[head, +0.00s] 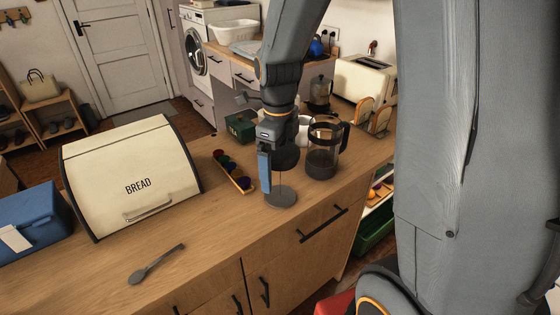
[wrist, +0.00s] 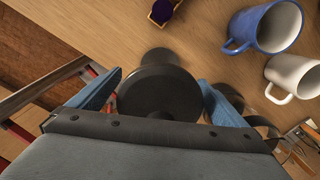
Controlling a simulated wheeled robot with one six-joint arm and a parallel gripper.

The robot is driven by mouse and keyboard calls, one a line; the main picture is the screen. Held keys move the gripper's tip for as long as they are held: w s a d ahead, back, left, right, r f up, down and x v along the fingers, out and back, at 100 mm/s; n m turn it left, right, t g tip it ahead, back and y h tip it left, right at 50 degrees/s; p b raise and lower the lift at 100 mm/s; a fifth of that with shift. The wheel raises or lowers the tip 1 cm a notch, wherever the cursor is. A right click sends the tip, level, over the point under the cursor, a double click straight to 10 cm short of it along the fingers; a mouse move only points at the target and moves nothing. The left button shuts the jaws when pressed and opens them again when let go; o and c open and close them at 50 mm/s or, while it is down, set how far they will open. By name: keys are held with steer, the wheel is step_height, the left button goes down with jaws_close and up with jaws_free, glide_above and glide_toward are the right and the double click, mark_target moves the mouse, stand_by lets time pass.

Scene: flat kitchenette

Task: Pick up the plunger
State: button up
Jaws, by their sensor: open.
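The plunger (head: 281,198) stands upright on the wooden counter near its front edge. My gripper (head: 268,178) points down over the plunger. In the wrist view the fingers of my gripper (wrist: 160,90) are spread, with a small gap visible on the right side; contact on the left is unclear.
A dark French press (head: 322,151) stands close to the right. A blue mug (wrist: 270,28) and a white mug (wrist: 296,76) are nearby. A capsule tray (head: 231,170) and bread box (head: 132,172) are left, and a spoon (head: 155,265) lies in front. Bare counter lies between.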

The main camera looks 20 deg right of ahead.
steer(key=c, duration=1.2)
steer(key=shift+r, duration=0.15)
